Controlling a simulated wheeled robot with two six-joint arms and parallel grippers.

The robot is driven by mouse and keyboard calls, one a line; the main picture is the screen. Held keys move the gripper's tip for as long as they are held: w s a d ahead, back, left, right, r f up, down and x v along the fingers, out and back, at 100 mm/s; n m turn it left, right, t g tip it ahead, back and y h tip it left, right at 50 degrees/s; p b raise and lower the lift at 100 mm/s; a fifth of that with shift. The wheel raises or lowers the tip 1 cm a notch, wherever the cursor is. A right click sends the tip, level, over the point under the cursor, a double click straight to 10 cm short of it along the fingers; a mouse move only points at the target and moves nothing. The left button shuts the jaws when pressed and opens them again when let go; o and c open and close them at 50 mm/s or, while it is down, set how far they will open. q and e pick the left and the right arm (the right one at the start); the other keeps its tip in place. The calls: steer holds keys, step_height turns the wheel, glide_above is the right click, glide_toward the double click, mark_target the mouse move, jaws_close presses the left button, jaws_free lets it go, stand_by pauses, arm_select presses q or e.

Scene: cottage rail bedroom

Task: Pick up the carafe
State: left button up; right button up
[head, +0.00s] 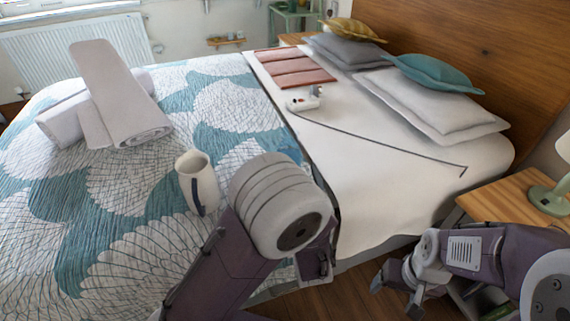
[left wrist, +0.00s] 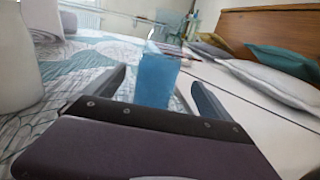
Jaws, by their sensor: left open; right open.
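The carafe (head: 203,187) is white with a dark handle and stands upright on the patterned bed, left of my left arm. A pale rounded body at the left edge of the left wrist view (left wrist: 14,65) looks like the carafe, outside the fingers. My left gripper (left wrist: 157,80) is open; a blue box (left wrist: 158,75) shows between its fingers, and I cannot tell how far beyond them it is. In the head view my left arm hides that gripper and the box. My right gripper (head: 396,287) is open and low beside the bed, far from the carafe.
Rolled white towels (head: 120,105) lie on the bed behind the carafe. A small white device (head: 303,100), a long dark rod (head: 390,146) and a folded reddish cloth (head: 290,70) lie on the white sheet. Pillows (head: 435,100) line the headboard. A nightstand (head: 510,198) stands at right.

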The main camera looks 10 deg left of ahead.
arm_select(q)
steer(key=shift+w+a, duration=0.15)
steer(key=shift+w, duration=0.1)
steer(key=b+x, duration=0.1)
steer(key=x, duration=0.2)
steer(key=shift+w, duration=0.1)
steer(key=b+x, duration=0.1)
steer(key=x, duration=0.4)
steer(key=shift+a, duration=0.15)
jaws_close()
